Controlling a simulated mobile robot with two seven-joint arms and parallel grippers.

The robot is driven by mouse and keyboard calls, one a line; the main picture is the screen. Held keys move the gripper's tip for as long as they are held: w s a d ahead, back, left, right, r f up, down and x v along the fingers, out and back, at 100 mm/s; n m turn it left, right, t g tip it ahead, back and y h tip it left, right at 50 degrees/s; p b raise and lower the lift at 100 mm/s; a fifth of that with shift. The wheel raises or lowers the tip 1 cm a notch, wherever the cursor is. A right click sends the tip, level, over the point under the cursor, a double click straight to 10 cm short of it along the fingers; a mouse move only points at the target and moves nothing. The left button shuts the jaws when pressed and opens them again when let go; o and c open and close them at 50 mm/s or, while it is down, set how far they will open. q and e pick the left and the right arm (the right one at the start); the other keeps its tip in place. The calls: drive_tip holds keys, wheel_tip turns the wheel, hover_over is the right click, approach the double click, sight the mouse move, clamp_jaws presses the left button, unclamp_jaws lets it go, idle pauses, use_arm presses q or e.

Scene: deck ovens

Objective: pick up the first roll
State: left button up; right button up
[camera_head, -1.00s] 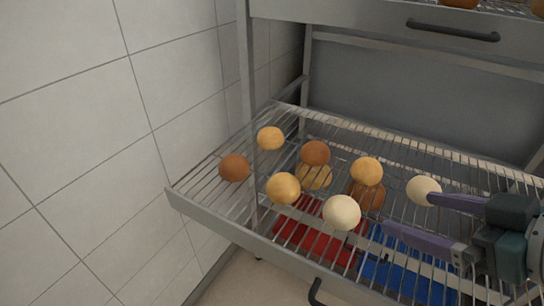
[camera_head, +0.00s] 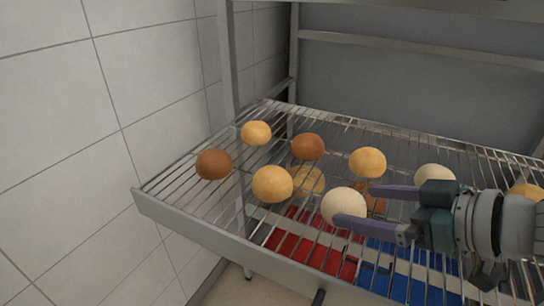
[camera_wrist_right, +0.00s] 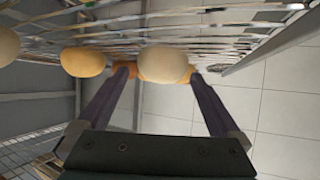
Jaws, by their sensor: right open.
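Several round rolls lie on a pulled-out wire rack (camera_head: 160,205). A pale roll (camera_head: 343,206) is at the front of the group. My right gripper (camera_head: 354,205) is open, its purple fingers reaching in from the right around this pale roll. In the right wrist view the pale roll (camera_wrist_right: 163,66) shows between the two fingertips, with space below it between the fingers. Another pale roll (camera_head: 435,178) lies behind the gripper. Golden rolls (camera_head: 272,184) and brown rolls (camera_head: 214,164) lie further left. My left gripper is not in view.
A golden roll (camera_head: 525,192) lies at the right edge, partly hidden by my right arm. Red (camera_head: 300,245) and blue (camera_head: 400,275) things show below through the wires. A tiled wall (camera_head: 70,130) stands left, and a frame post (camera_head: 230,70) rises beside the rack.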

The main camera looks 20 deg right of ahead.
sight(357, 205)
drive_tip(key=shift+b+x, duration=0.4)
drive_tip(key=shift+x, duration=1.8)
drive_tip(key=shift+a, duration=0.15)
drive_tip(key=shift+c, duration=0.4)
drive_tip(key=c, duration=1.1)
